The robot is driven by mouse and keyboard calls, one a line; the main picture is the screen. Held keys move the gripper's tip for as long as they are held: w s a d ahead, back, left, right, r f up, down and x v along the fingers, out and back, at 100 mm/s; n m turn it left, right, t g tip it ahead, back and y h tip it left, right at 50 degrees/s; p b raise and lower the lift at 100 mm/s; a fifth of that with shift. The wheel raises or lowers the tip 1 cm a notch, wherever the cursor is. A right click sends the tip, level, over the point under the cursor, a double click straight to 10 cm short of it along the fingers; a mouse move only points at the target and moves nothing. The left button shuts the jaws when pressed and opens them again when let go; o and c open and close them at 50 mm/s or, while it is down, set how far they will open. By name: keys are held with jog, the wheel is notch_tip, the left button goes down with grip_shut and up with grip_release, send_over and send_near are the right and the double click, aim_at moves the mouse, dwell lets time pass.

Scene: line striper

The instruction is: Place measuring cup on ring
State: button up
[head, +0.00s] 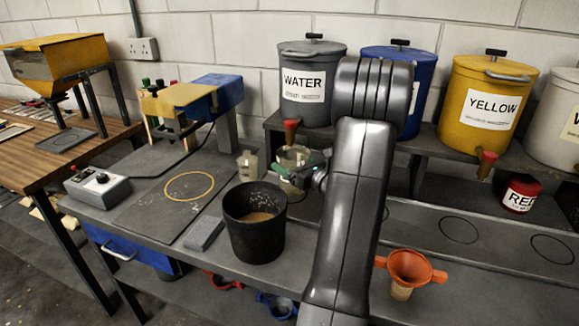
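A clear measuring cup (293,157) with a green part at its lower side is below the red tap of the water tank. My gripper (303,178) is at the cup's lower right, partly behind my arm. The fingers are small and dark here, and I cannot tell whether they are closed on the cup. A yellow ring (168,190) is marked on the dark mat to the left, and its inside is bare. Dark rings (458,244) (552,264) are marked on the bench at right.
A black bucket (254,240) with brown contents stands between the yellow ring and my arm. A grey block (204,233), a small clear container (247,165) and a control box (98,187) are near the ring. An orange funnel (410,266) is at right.

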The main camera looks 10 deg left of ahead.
jog(key=shift+w+a+f, duration=0.1)
jog(key=shift+a+f, duration=0.25)
jog(key=shift+a, duration=0.3)
jog(key=shift+d+f, duration=0.15)
jog(key=shift+f, duration=0.25)
jog(key=shift+f, duration=0.15)
jog(key=o, duration=0.9)
jog(key=shift+o, duration=0.2)
jog(key=shift+d+r, duration=0.1)
jog(key=shift+r, duration=0.1)
jog(key=b+v, duration=0.1)
jog(key=v, duration=1)
jog(key=shift+s+d, duration=0.25)
jog(key=shift+s, duration=0.1)
